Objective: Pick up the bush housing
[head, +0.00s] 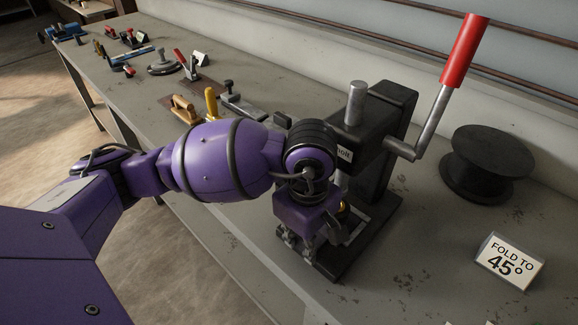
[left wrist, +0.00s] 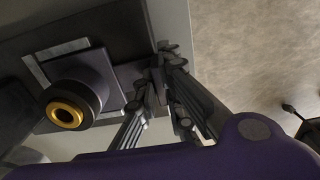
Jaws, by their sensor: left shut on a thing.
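The bush housing (left wrist: 84,80) is a dark block with a round boss and a brass ring at the boss's end. It sits at the press base in the left wrist view. In the head view only a bit of brass (head: 343,206) shows beside my gripper. My left gripper (left wrist: 160,76) is shut on a dark lug at the housing's right side; the exact contact is partly hidden by the fingers. In the head view the left gripper (head: 301,246) points down at the near left side of the press base. My right gripper is not in view.
The arbor press (head: 378,145) with a red-handled lever (head: 464,50) stands right behind my gripper. A black reel (head: 486,163) and a "FOLD TO 45°" sign (head: 509,262) are to the right. Clamps and tools line the bench (head: 225,62) at the back left.

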